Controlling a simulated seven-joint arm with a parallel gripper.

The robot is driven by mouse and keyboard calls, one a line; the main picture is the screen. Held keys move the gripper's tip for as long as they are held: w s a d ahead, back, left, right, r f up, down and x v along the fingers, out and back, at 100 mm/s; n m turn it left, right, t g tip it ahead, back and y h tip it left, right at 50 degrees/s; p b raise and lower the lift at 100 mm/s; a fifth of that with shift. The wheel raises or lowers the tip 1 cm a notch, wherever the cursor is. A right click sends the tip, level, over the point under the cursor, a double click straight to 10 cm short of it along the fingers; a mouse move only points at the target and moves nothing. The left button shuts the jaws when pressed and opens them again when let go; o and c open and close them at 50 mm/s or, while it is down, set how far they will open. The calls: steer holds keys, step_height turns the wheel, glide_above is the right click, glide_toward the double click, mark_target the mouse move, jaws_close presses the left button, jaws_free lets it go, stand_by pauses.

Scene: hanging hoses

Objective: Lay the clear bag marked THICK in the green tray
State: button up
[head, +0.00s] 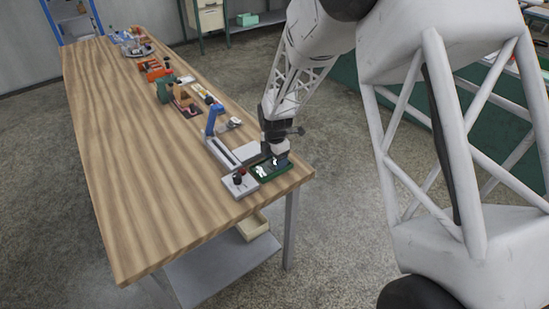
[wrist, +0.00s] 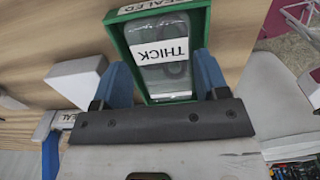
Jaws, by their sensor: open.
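The green tray (wrist: 124,45) has a label reading SEALED, partly cut off, on its far edge in the wrist view. The clear bag (wrist: 172,82) with a white THICK label lies inside the tray, with a dark looped shape showing through it. My gripper (wrist: 161,62) is open, its blue fingers apart on either side of the tray's near part, with no grip on the bag seen. In the head view my gripper (head: 277,157) is low over the green tray (head: 262,179) near the table's corner. Pale bits show in the tray there, and the gripper hides part of it.
A grey box with a dark knob (head: 240,183) stands close left of the tray. A grey device with a blue upright (head: 212,122) stands behind it. Several small items line the table's far right edge. The wooden table's left side (head: 140,180) is clear.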

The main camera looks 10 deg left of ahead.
steer(key=shift+s+d+f, duration=0.2)
steer(key=shift+s+f, duration=0.05)
steer(key=shift+f, duration=0.15)
steer(key=shift+s+d+f, duration=0.15)
steer(key=shift+s+f, duration=0.05)
steer(key=shift+f, duration=0.2)
steer(key=shift+r, duration=0.45)
steer(key=shift+c, duration=0.5)
steer(key=shift+o, duration=0.5)
step_height(320, 180, up, 13)
steer(key=shift+w+a, duration=0.25)
steer(key=shift+w, duration=0.05)
steer(key=shift+r, duration=0.1)
